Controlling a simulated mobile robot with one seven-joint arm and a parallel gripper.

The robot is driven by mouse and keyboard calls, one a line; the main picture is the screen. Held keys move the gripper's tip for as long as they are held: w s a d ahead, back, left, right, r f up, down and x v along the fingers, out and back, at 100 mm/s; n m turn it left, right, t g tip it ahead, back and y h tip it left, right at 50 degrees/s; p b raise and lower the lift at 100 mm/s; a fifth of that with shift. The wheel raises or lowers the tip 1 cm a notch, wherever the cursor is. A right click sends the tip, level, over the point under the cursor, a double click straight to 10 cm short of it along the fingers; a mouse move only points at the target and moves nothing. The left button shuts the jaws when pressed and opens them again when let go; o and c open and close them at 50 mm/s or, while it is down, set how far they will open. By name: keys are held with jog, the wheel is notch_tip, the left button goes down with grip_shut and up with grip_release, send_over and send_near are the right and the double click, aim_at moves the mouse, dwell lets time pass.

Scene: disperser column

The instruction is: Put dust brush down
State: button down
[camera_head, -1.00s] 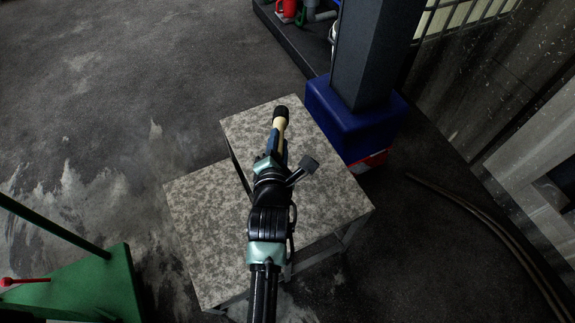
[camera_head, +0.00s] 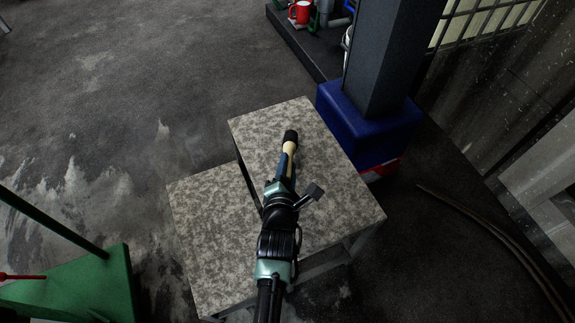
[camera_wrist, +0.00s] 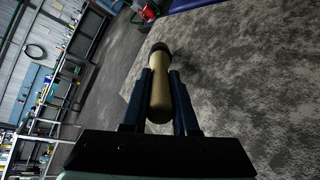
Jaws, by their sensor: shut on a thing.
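The dust brush (camera_head: 289,146) has a pale wooden handle and a dark round end. It also shows in the wrist view (camera_wrist: 160,95), lying between the two blue fingers. My gripper (camera_head: 284,170) is shut on its handle. The brush is over the upper level of a speckled stone-topped step table (camera_head: 330,180). In the wrist view the speckled top (camera_wrist: 245,70) lies close below and to the right of the brush. I cannot tell whether the brush touches the top.
A dark column on a blue base (camera_head: 365,130) stands just behind the table at the right. A green metal frame (camera_head: 85,285) is at the lower left. Hoses (camera_head: 490,225) lie on the floor at right. The table top around the brush is clear.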

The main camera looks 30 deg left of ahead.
jog(key=c, duration=0.7)
grip_release()
jog(key=shift+f, duration=0.1)
jog(key=shift+r, duration=0.25)
jog(key=p+v, duration=0.5)
jog(key=v, duration=0.7)
jog(key=shift+f, duration=0.15)
